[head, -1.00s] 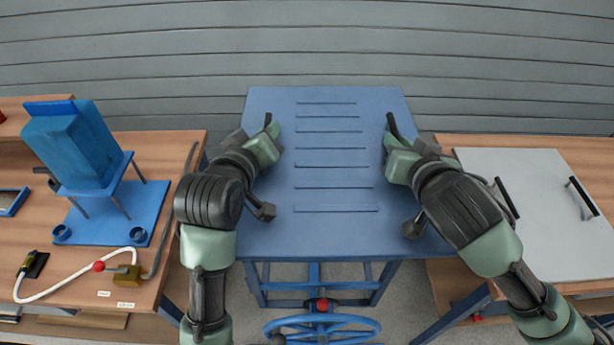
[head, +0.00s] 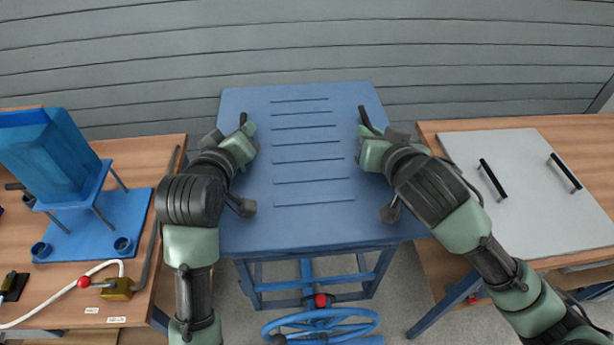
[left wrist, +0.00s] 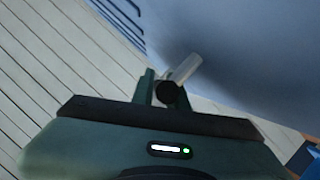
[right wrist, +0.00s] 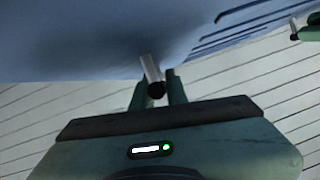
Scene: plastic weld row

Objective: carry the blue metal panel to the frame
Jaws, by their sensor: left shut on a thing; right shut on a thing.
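The blue metal panel (head: 320,228), with several raised slots in a column, lies in front of me in the head view. My left gripper (head: 246,135) is at its left edge and my right gripper (head: 368,130) at its right edge. Both are shut on bar handles. In the left wrist view a bar with a dark round end (left wrist: 168,90) sits between the fingers. The right wrist view shows a similar bar (right wrist: 154,78). A blue stand of legs and rails (head: 310,284) shows below the panel. I cannot tell whether the panel touches it.
A wooden bench (head: 145,165) at left bears a blue block on a stand (head: 50,160) and a white hose (head: 60,304). A bench (head: 455,130) at right bears a grey panel with two handles (head: 530,190). A blue handwheel (head: 320,323) is low in front. A grey wall stands behind.

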